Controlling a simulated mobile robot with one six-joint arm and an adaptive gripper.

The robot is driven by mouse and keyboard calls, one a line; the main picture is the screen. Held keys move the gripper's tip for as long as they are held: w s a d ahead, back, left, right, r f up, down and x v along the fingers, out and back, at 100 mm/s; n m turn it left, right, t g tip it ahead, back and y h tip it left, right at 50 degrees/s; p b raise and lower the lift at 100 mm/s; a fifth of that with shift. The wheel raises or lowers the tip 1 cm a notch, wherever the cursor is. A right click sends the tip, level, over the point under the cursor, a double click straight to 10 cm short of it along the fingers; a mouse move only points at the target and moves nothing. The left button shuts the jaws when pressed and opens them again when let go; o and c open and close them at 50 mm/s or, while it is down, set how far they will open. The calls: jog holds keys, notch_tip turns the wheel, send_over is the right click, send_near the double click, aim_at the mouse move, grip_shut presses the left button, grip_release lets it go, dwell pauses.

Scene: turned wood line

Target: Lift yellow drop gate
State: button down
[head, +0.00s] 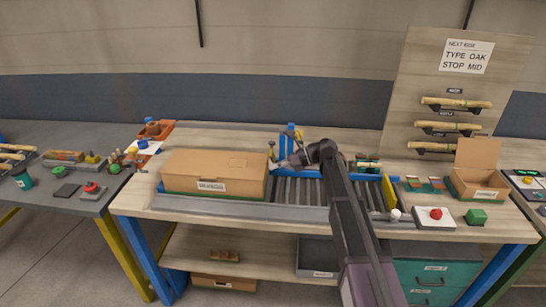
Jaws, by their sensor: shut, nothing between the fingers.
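A yellow upright plate, which looks like the drop gate (389,191), stands across the right end of the roller conveyor (310,192). A white knob (395,214) is close to its front lower edge. My gripper (275,163) is shut and empty above the left part of the rollers, beside the right end of a closed cardboard box (213,173). It is well left of the yellow plate. My arm crosses in front of the right part of the conveyor and hides some rollers. The fingertips are small and hard to make out.
A blue post (291,138) stands behind my gripper. A red button (436,213) and a green block (476,216) are at the front right. An open cardboard box (478,171) stands farther right. A sign board with wooden pieces on pegs rises behind.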

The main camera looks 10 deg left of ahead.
jog(key=s+d+f+n+t+h, duration=0.1)
jog(key=s+d+f+n+h, duration=0.3)
jog(key=d, duration=0.7)
jog(key=s+d+f+n+t+h, duration=0.1)
jog(key=s+d+f+n+h, duration=0.3)
jog(key=s+d+n, duration=0.5)
jog(key=s+d+f+n+t+h, duration=0.2)
jog(key=s+d+f+n+h, duration=0.2)
jog(key=d, duration=1.1)
jog(key=s+n+h, duration=0.1)
jog(key=s+n, duration=0.2)
jog(key=s, duration=0.2)
jog(key=shift+s+d+f, duration=0.15)
jog(key=shift+s, duration=0.15)
jog(key=c, duration=1.4)
grip_release()
